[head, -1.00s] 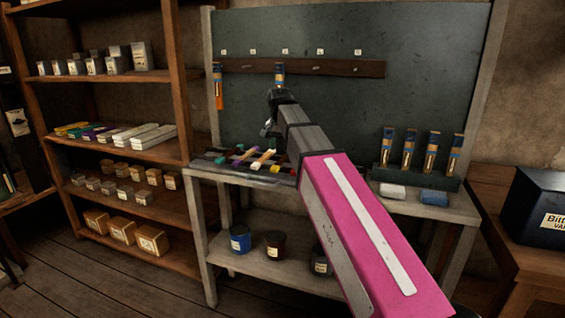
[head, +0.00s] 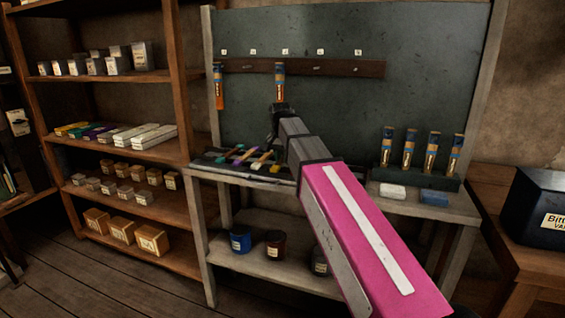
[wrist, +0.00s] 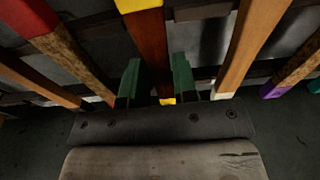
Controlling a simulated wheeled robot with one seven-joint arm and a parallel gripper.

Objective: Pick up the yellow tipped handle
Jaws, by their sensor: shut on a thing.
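In the wrist view, a dark reddish-brown handle (wrist: 152,48) with yellow ends (wrist: 167,101) runs between the two green fingers of my gripper (wrist: 157,78). My gripper is shut on this handle, low over the rack of handles. I cannot tell whether the handle is lifted off the rack. In the head view, my gripper and the held handle are largely hidden by my arm.
Other handles lie close on both sides: a red-tipped one (wrist: 30,17), a light brown one (wrist: 250,45) and a purple-tipped one (wrist: 275,90). Orange and blue tubes (head: 219,88) hang on the rail. More tubes stand in a dark holder (head: 418,178) at right.

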